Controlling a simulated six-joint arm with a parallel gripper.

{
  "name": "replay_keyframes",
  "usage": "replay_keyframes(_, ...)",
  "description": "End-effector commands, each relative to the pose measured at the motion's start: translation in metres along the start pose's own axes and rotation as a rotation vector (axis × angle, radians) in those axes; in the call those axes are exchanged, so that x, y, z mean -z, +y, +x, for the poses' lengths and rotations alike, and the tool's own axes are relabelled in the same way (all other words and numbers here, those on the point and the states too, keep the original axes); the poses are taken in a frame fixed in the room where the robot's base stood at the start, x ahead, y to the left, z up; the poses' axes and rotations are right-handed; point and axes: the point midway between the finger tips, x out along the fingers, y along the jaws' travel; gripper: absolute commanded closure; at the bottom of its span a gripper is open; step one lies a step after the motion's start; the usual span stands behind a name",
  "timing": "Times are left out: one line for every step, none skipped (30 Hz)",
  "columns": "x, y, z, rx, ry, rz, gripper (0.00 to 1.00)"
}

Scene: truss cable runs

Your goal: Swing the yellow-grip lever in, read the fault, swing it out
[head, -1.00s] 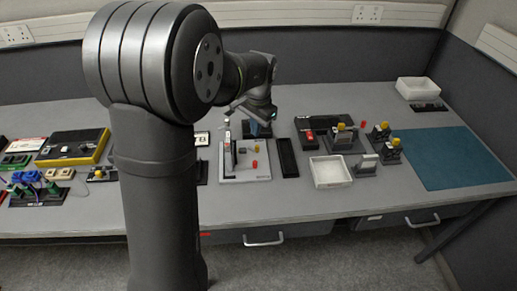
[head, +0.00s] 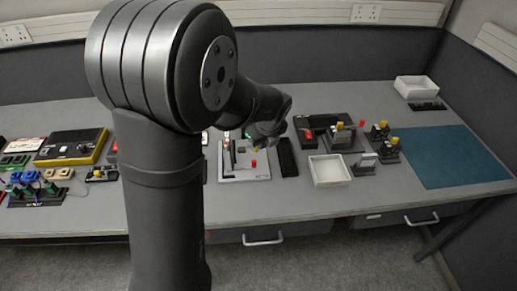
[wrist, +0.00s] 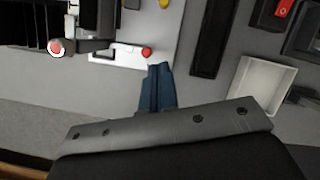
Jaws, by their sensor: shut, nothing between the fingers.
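A pale plate (head: 240,176) with upright dark parts sits mid-table, and it also shows in the wrist view (wrist: 168,32). Contact cannot be told. No fault reading is legible.
A black narrow tray (head: 287,157) and a white open tray (head: 329,171) lie right of the plate. Beyond stand several yellow-topped fixtures (head: 380,130) and a teal mat (head: 450,158). A yellow-edged black unit (head: 72,147) is at left. Bare table runs along the front.

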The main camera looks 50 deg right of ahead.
Motion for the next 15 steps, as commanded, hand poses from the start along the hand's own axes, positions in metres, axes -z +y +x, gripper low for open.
replay_keyframes(0.0028, -0.0004, 0.0009, 0.004, -0.005, 0.065, 1.00)
replay_keyframes(0.0040, -0.0006, 0.0013, 0.007, -0.008, 0.102, 1.00)
replay_keyframes(0.0052, -0.0012, 0.0018, 0.011, -0.012, 0.145, 1.00)
replay_keyframes(0.0059, -0.0015, 0.0021, 0.013, -0.015, 0.173, 1.00)
replay_keyframes(0.0064, -0.0018, 0.0023, 0.015, -0.018, 0.198, 1.00)
replay_keyframes(0.0071, -0.0020, 0.0025, 0.016, -0.020, 0.224, 1.00)
replay_keyframes(0.0074, -0.0021, 0.0027, 0.017, -0.022, 0.240, 1.00)
replay_keyframes(0.0077, -0.0022, 0.0028, 0.018, -0.023, 0.252, 1.00)
replay_keyframes(0.0080, -0.0023, 0.0030, 0.019, -0.025, 0.264, 1.00)
replay_keyframes(0.0081, -0.0024, 0.0030, 0.020, -0.025, 0.270, 1.00)
replay_keyframes(0.0082, -0.0024, 0.0031, 0.020, -0.026, 0.273, 1.00)
replay_keyframes(0.0082, -0.0024, 0.0031, 0.020, -0.026, 0.275, 1.00)
replay_keyframes(0.0082, -0.0024, 0.0031, 0.020, -0.026, 0.276, 1.00)
replay_keyframes(0.0082, -0.0024, 0.0031, 0.020, -0.026, 0.276, 1.00)
replay_keyframes(0.0081, -0.0024, 0.0031, 0.020, -0.026, 0.275, 1.00)
